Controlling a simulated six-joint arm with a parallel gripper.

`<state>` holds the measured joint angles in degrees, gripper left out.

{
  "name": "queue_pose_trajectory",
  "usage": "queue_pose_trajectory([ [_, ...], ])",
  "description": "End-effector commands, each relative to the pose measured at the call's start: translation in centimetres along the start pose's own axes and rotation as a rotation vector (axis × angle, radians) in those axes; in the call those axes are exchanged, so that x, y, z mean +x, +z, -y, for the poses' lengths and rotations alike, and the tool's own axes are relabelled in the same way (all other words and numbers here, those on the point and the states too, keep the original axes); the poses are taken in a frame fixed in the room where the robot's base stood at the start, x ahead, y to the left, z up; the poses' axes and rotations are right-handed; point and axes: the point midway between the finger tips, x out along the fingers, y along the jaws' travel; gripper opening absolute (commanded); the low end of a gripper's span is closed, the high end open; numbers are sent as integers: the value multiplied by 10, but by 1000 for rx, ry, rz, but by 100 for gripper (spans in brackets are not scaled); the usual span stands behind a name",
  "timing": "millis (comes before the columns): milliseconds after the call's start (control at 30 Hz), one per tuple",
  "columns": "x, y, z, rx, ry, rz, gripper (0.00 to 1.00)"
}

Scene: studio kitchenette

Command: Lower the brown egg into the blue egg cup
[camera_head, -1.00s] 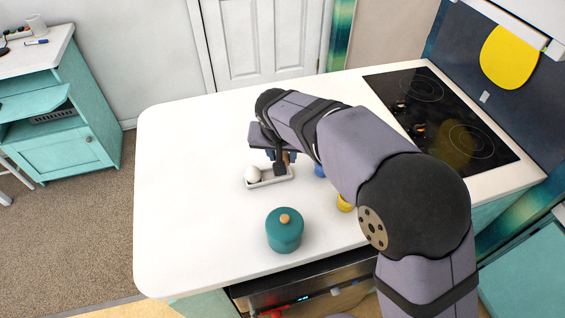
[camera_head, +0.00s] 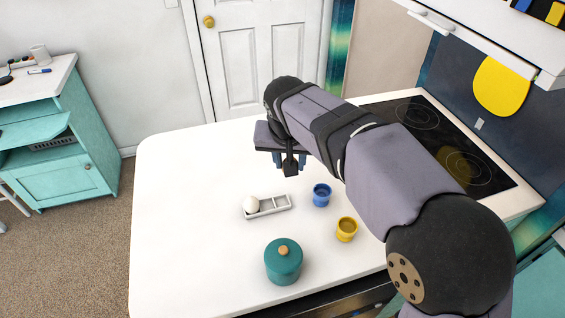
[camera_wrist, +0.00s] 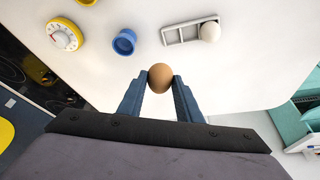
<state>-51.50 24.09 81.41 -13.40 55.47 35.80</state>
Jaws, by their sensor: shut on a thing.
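My gripper (camera_wrist: 160,80) is shut on the brown egg (camera_wrist: 161,77), which shows between the two blue fingertips in the wrist view. The blue egg cup (camera_head: 321,196) stands upright and empty on the counter, to the right of the tray. It also shows in the wrist view (camera_wrist: 124,42), up and left of the held egg. The egg is apart from the cup.
A white tray (camera_head: 270,211) holds a white egg (camera_head: 251,204) at its left end. A yellow egg cup (camera_head: 346,229), a teal lidded pot (camera_head: 283,262) and a black cooktop (camera_head: 450,145) are on the counter. A yellow timer (camera_wrist: 64,34) shows in the wrist view. The counter's left side is clear.

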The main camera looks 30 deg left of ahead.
Motion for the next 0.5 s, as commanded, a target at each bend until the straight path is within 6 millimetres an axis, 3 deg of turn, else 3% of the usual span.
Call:
queue_pose_trajectory([
  [33, -9, -5, -7, 2, 1, -1, 9],
  [200, -13, -11, -35, 4, 2, 1, 9],
  [500, 17, -4, -72, 2, 1, 1, 9],
])
